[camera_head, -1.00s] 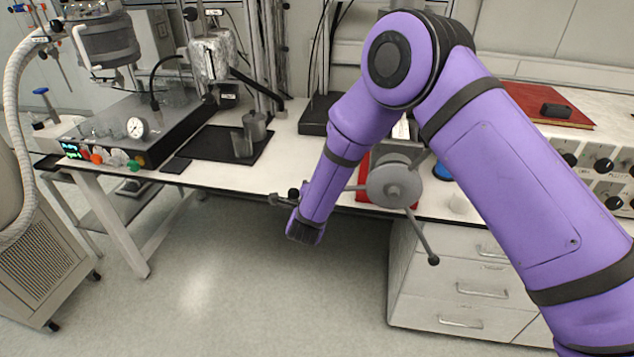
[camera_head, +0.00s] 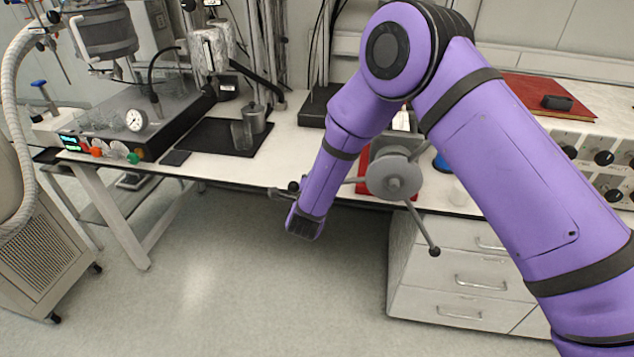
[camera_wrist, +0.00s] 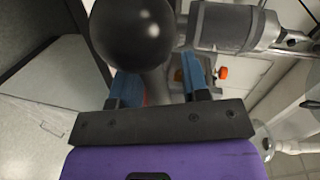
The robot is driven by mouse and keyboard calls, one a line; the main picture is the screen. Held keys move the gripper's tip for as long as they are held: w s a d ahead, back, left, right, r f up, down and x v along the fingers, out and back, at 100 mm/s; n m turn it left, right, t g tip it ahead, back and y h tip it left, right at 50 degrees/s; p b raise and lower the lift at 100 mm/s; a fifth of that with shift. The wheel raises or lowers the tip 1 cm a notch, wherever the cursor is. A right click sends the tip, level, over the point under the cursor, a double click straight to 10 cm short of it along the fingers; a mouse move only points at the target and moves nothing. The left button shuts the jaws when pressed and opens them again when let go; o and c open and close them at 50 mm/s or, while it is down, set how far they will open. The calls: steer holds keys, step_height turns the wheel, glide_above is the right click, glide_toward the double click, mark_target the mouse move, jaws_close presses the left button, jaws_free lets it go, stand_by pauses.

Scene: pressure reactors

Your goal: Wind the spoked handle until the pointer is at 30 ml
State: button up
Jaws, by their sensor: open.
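The spoked handle (camera_head: 393,178) is a grey hub with thin spokes, in front of a red-based device at the bench's front edge. One spoke points down and right, ending in a dark knob (camera_head: 434,252). Another runs left behind my forearm, toward a black ball knob (camera_head: 293,186) beside my gripper (camera_head: 280,194). In the wrist view, my gripper's blue fingers (camera_wrist: 160,88) are apart, with a grey spoke between them and a large black ball knob (camera_wrist: 132,30) just beyond. I cannot tell whether they touch the spoke. The pointer and ml scale are not visible.
A hotplate-like box with a dial gauge (camera_head: 136,120) and a metal pot (camera_head: 254,118) stand on the bench's left part. White drawers (camera_head: 460,280) stand below the handle at right. A control panel with black knobs (camera_head: 603,158) is at far right. Floor is clear beneath.

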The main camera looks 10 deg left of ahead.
steer(key=v, duration=1)
steer(key=shift+s, duration=0.2)
